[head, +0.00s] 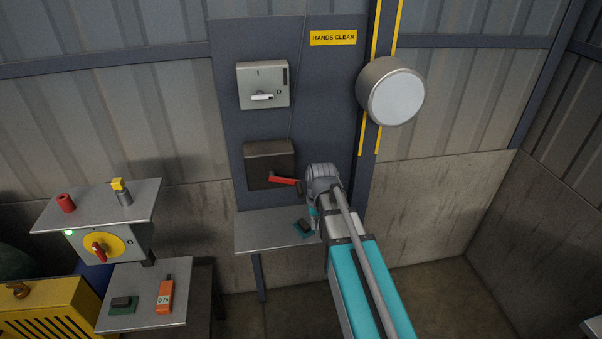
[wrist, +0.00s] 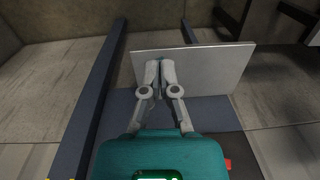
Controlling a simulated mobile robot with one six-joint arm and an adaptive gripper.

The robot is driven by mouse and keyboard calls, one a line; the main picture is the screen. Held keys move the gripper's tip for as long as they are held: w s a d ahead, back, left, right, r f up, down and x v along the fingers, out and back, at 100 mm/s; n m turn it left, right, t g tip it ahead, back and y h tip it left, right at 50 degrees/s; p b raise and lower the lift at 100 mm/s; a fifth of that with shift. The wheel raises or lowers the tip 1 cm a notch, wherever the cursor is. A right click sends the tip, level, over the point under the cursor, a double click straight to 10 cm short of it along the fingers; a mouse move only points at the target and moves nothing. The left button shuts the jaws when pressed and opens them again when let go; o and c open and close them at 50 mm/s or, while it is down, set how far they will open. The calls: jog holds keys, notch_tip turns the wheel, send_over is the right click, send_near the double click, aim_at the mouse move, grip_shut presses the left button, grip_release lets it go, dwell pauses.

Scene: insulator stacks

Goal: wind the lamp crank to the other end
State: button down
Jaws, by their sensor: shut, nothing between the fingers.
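The lamp (head: 392,92) is a round grey drum with a pale face, on the yellow-edged post. The crank (head: 284,180) is a red arm on a dark box (head: 262,158) on the panel. It points right and slightly down, with a dark knob at its end. My gripper (wrist: 158,68) is shut and empty in the wrist view, its fingertips together over the grey shelf (wrist: 215,65). In the head view my wrist is just right of the crank's end and hides most of the gripper. A small red piece (wrist: 228,163), probably the crank, shows at lower right in the wrist view.
A switch box (head: 263,86) with a pale lever is above the crank box. At left are a bench with a red rotary switch (head: 99,250) and an orange device (head: 165,296). Floor at right is clear.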

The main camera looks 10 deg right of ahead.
notch_tip(320, 180, up, 17)
jog(key=p, duration=1.5)
send_over(299, 189)
jog(key=d, duration=0.2)
jog(key=shift+d+f+y, duration=0.15)
jog(key=shift+d+y, duration=0.05)
jog(key=shift+y, duration=0.2)
jog(key=shift+f, duration=0.2)
jog(key=f+b, duration=0.4)
jog(key=a+f+b, duration=0.1)
jog(key=f+b, duration=0.8)
jog(key=shift+a+f+b, duration=0.25)
jog(key=shift+a+b, duration=0.05)
jog(key=shift+a, duration=0.05)
jog(key=shift+a+f, duration=0.1)
jog(key=shift+a, duration=0.15)
